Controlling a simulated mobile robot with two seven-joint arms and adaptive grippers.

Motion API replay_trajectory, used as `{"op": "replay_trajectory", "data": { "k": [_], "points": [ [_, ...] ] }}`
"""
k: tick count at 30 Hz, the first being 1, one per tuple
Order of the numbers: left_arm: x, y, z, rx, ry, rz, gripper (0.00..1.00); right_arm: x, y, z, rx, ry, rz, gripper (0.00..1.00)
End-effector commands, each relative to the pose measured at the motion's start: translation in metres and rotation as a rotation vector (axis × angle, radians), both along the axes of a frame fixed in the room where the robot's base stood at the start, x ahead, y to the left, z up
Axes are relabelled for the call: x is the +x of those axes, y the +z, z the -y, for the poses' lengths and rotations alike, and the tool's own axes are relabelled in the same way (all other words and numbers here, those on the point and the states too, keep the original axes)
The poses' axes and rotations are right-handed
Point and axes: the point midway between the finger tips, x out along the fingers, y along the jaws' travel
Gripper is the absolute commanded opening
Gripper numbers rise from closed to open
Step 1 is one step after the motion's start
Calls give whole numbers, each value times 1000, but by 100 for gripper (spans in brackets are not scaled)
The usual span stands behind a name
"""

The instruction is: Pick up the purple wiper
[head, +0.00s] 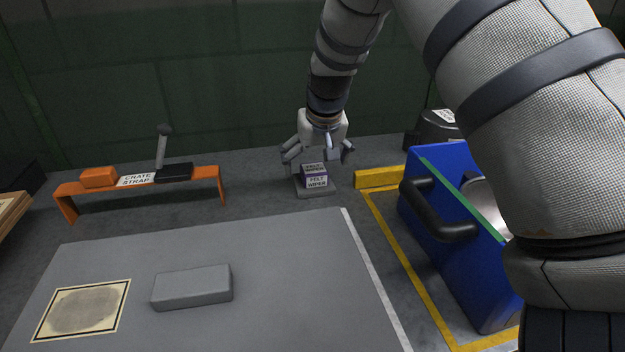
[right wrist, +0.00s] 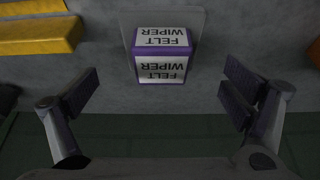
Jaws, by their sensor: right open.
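The purple wiper (head: 316,178) is a small block with white "FELT WIPER" labels and purple edges. It sits on a thin grey plate (head: 301,190) on the floor behind the large grey panel. My right gripper (head: 318,153) is above and just behind it, pointing down. In the right wrist view the wiper (right wrist: 161,56) lies ahead of the fingers, centred between them. The right gripper's fingers (right wrist: 158,97) are wide apart and empty, and do not touch the wiper. My left gripper is not in view.
A grey panel (head: 300,280) with a grey block (head: 192,287) and a stained square (head: 83,309) fills the front. An orange stand (head: 207,182) is at left. A blue bin (head: 440,243) with a black handle and a yellow block (head: 383,178) are at right.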

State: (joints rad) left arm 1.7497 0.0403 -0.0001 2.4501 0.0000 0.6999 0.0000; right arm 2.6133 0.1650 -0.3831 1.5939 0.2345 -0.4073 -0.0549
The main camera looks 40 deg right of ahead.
Motion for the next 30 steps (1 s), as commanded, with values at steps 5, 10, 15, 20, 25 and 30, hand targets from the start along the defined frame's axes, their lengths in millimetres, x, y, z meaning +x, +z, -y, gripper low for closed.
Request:
{"op": "replay_trajectory", "data": {
  "k": [5,10,15,20,25,30],
  "points": [
    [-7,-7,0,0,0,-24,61,9,-37,4,0,0,-7,94],
    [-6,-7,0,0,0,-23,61,12,-38,5,0,0,1,94],
    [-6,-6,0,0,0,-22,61,11,-37,4,-1,0,2,69],
    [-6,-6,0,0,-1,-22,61,11,-37,4,0,0,1,42],
    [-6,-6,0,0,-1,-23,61,11,-38,4,0,0,1,42],
    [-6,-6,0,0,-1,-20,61,12,-32,4,-1,1,2,42]
  ]
}}
